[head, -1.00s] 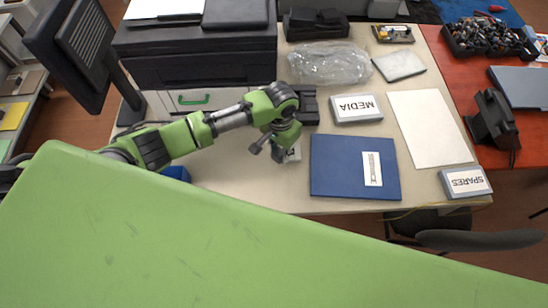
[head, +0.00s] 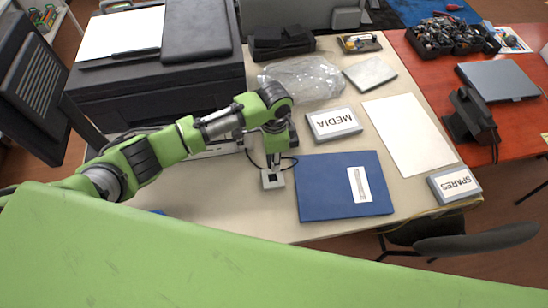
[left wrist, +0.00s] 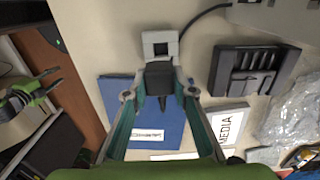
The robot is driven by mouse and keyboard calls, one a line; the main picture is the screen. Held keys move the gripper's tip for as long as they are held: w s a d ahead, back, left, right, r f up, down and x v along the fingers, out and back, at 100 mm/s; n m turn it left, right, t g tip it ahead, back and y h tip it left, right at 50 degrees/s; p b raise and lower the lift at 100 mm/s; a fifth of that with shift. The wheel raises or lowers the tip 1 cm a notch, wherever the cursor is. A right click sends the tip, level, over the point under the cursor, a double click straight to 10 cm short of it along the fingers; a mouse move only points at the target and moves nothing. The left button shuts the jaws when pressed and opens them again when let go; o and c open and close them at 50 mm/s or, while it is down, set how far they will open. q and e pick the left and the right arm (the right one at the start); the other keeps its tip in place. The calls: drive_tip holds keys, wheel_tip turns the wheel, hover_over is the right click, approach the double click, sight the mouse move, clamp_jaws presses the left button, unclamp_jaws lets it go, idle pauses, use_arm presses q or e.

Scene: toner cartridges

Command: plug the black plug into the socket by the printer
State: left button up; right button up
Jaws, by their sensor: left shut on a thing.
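My left gripper (left wrist: 160,77) is shut on the black plug (left wrist: 160,82), which sits between its fingertips. The grey socket block (left wrist: 161,36) with a dark square opening lies just past the plug in the left wrist view; a black cable runs from it. In the head view the socket (head: 272,184) lies on the table left of the blue folder, with my left gripper (head: 273,162) just above it. I cannot tell whether plug and socket touch. The printer (head: 155,70) stands behind. My right gripper (left wrist: 56,80) seems open and empty at the left edge of the left wrist view.
The blue folder (head: 330,205), MEDIA box (head: 334,123), SPARES box (head: 454,185) and a white sheet (head: 410,135) lie to the right. A black slotted holder (left wrist: 254,68) and a clear plastic bag (head: 303,79) are close by. Bare table lies in front of the socket.

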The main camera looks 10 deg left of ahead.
use_arm(q)
drive_tip(key=shift+f+b, duration=3)
drive_tip(key=shift+b, duration=0.05)
drive_tip(key=shift+f, duration=0.8)
drive_tip(key=shift+p, duration=0.6)
drive_tip(key=shift+f, duration=0.3)
drive_tip(key=shift+f, duration=0.75)
idle(0.3)
drive_tip(key=o, duration=1.2)
